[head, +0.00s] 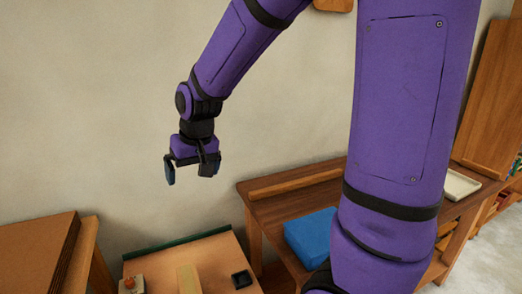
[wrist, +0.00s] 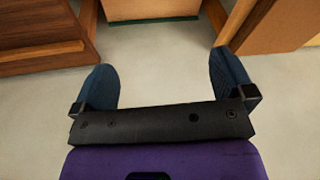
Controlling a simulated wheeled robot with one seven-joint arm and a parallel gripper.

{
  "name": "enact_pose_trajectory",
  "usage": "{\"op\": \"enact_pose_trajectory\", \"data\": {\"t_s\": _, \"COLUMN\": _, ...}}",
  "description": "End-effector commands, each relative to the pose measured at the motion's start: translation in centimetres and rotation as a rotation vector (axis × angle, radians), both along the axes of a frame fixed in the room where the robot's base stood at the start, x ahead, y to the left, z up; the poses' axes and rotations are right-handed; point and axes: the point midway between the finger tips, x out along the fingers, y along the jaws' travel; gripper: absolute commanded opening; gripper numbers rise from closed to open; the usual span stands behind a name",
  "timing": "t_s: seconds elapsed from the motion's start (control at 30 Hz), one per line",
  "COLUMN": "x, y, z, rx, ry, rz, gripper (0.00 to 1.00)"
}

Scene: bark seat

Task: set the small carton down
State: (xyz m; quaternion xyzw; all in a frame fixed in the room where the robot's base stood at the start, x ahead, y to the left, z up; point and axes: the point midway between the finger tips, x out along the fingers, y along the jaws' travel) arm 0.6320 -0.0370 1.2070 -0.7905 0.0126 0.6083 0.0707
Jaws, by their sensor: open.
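My gripper (head: 190,171) is open and empty, held in the air in front of the pale wall in the head view. In the wrist view its two dark blue fingers stand wide apart around my gripper's empty gap (wrist: 165,78), with pale floor beyond. I cannot pick out a small carton for certain in either view. A tan upright piece (head: 188,279) stands on a light wooden table (head: 215,255) below my gripper, cut off by the frame's bottom edge; I cannot tell what it is.
The light table also bears a small black dish (head: 241,279) and an orange item (head: 130,284). A blue box (head: 311,236) lies on a brown wooden bench (head: 275,192) to the right. A pale tray (head: 461,184) sits farther right. Brown panels (head: 38,250) stand at left.

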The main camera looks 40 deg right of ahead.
Motion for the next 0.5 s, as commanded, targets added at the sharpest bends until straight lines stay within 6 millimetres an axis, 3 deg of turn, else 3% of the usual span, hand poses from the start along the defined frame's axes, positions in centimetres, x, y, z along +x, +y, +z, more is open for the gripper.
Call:
{"op": "enact_pose_trajectory", "data": {"t_s": 0.03, "x": -1.2, "y": -0.3, "z": 1.4, "rx": -0.002, "ry": -0.02, "rz": 0.005, "gripper": 1.0}}
{"op": "enact_pose_trajectory", "data": {"t_s": 0.2, "x": -5.1, "y": -1.0, "z": 4.9, "rx": -0.018, "ry": -0.063, "rz": 0.03, "gripper": 1.0}}
{"op": "enact_pose_trajectory", "data": {"t_s": 0.5, "x": -12.6, "y": -2.2, "z": 9.2, "rx": -0.055, "ry": -0.138, "rz": 0.067, "gripper": 1.0}}
